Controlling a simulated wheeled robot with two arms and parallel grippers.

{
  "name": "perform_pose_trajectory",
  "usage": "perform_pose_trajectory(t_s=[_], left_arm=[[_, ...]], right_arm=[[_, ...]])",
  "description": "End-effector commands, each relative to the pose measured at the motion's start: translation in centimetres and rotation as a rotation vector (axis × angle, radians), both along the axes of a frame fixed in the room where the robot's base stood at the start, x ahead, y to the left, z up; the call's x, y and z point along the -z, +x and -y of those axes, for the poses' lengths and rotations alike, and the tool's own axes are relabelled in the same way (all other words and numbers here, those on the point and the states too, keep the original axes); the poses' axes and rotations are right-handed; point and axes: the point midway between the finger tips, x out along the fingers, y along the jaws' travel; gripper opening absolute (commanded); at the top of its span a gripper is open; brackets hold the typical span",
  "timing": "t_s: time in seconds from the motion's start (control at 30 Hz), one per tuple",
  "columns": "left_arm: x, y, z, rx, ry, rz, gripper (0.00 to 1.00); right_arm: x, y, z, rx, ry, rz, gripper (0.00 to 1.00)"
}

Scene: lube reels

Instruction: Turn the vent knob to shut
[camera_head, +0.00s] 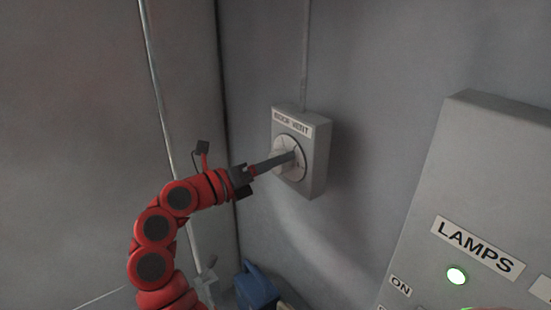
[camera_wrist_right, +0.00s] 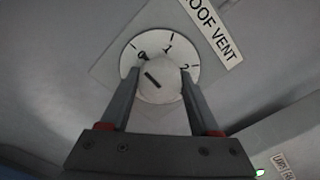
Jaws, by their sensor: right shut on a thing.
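The roof vent box (camera_head: 318,160) is a grey wall box with a label at its top. On its front is a round pale dial with a white knob (camera_head: 278,160). My right gripper (camera_head: 291,157) reaches it from the left and is shut on the knob. In the right wrist view the two fingers (camera_wrist_right: 158,84) sit on either side of the knob (camera_wrist_right: 157,82). The dial (camera_wrist_right: 176,53) shows 0, 1 and 2. The dark line on the knob slants up and left, toward the 0 side; its exact alignment is hard to tell. My left gripper is not in view.
A large grey lamps panel (camera_head: 460,180) with a lit green light (camera_head: 457,275) stands at the right. A blue object (camera_head: 257,286) lies low, below the vent box. A thin conduit (camera_head: 305,60) runs up the wall above the box. The wall between box and panel is bare.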

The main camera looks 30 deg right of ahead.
Motion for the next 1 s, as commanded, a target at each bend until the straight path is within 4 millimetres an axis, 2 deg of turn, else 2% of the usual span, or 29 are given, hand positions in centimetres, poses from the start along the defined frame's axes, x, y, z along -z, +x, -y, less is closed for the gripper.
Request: perform_pose_trajectory(t_s=[0.67, 0.7, 0.87, 1.0], left_arm=[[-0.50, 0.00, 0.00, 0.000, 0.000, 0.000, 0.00], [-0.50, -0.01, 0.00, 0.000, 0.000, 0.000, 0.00], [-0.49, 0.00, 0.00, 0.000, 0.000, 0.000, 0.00], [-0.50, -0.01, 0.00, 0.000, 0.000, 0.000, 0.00]], right_arm=[[0.01, 0.04, -0.02, -0.001, -0.011, -0.071, 0.07], [0.01, 0.04, -0.02, -0.001, -0.011, -0.071, 0.65], [0.02, 0.03, -0.01, -0.001, -0.011, -0.070, 0.93], [0.02, 0.04, -0.01, -0.001, -0.010, -0.069, 0.93]])
